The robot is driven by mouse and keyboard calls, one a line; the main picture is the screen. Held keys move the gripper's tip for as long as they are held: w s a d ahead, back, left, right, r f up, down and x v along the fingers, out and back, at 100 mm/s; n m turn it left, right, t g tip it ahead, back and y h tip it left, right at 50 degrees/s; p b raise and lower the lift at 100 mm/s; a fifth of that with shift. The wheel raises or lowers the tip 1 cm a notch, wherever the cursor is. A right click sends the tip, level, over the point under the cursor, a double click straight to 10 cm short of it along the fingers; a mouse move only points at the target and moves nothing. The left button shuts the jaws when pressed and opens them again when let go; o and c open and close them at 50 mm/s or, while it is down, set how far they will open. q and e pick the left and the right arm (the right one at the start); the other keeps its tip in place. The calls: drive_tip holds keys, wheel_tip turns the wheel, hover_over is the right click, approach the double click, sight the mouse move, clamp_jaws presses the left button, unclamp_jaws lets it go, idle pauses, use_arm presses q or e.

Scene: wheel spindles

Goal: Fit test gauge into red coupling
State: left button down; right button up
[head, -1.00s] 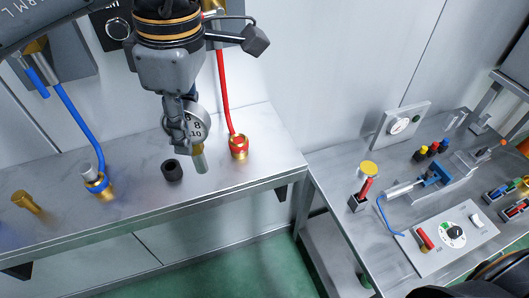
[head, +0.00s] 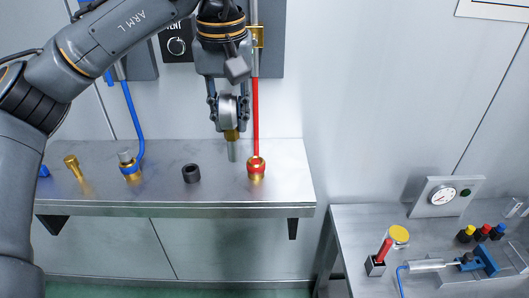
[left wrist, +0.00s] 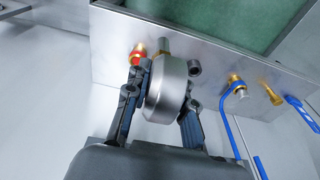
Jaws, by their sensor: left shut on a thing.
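The test gauge (head: 229,112) is a round metal gauge with a brass fitting and a grey stem pointing down. My left gripper (head: 229,115) is shut on its body and holds it above the shelf. The red coupling (head: 256,168), a brass fitting with a red ring, stands on the shelf at the end of the red hose, just right of and below the stem tip. The stem and coupling are apart. In the left wrist view the gauge body (left wrist: 169,90) sits between the fingers, with the red coupling (left wrist: 138,52) beside its stem. My right gripper is out of view.
On the steel shelf (head: 215,195) stand a black cap (head: 191,173), a blue-ringed coupling (head: 129,166) with a blue hose, and a brass fitting (head: 74,167). A lower bench (head: 350,225) at right holds a panel gauge (head: 441,197) and several tools.

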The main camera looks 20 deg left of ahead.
use_arm(q)
drive_tip(key=w+f+p, duration=0.1)
drive_tip(key=w+f, duration=0.3)
drive_tip(key=w+f+p, duration=0.2)
drive_tip(key=w+f, duration=0.1)
drive_tip(key=f, duration=0.1)
drive_tip(key=w+f+p, duration=0.1)
drive_tip(key=w+f, duration=0.2)
drive_tip(key=w, duration=0.1)
drive_tip(key=shift+w+d+f, duration=0.3)
drive_tip(key=shift+f, duration=0.2)
drive_tip(key=shift+f, duration=0.1)
drive_tip(key=c, duration=1.1)
unclamp_jaws()
